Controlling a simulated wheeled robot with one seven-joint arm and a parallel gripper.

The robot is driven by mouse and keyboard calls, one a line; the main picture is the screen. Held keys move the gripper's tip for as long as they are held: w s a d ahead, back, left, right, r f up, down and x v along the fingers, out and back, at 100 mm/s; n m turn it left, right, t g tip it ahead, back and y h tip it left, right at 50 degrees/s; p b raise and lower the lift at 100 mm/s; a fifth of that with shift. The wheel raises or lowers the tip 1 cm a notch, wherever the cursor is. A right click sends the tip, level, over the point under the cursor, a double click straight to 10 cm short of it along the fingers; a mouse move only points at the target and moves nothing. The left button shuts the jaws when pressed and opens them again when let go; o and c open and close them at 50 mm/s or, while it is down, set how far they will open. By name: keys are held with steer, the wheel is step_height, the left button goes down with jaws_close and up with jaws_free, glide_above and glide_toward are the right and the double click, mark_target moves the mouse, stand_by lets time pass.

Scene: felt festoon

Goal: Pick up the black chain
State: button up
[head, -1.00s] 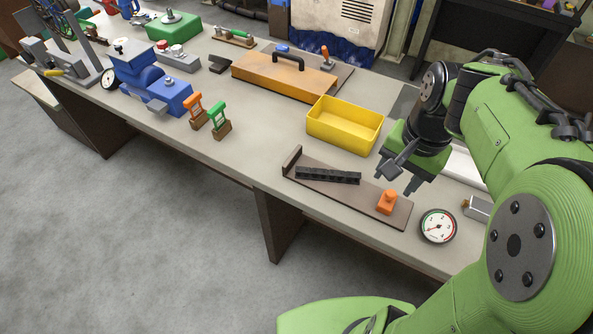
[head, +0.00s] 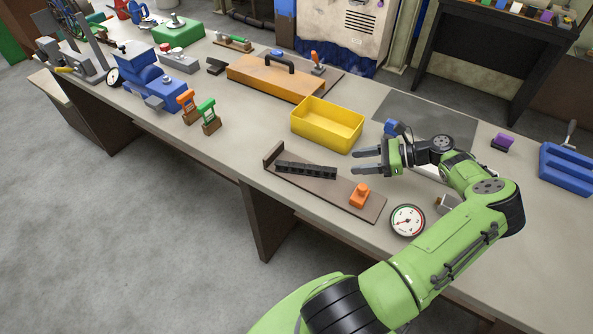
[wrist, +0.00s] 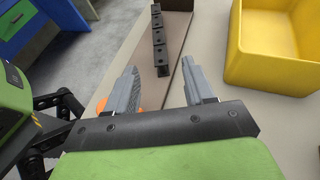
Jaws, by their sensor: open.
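The black chain (head: 306,170) lies along a brown board (head: 333,192) near the front of the bench, between the board's raised end and an orange block (head: 360,195). In the wrist view the chain (wrist: 158,38) shows ahead of my fingers, running away from me. My gripper (head: 354,162) is open and empty, to the right of the chain and apart from it. In the wrist view both fingers of my gripper (wrist: 159,85) are spread, and the orange block is mostly hidden behind the left one.
A yellow bin (head: 326,125) stands behind the board, close to my gripper. A round gauge (head: 407,221) lies right of the board. An orange case (head: 275,79) sits further back. Green and orange clamps (head: 209,117) stand to the left, with bare bench between.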

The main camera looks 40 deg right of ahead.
mark_target(313, 167)
steer(key=b+x, duration=0.1)
steer(key=x, duration=1.2)
steer(key=shift+a, duration=0.15)
jaws_close()
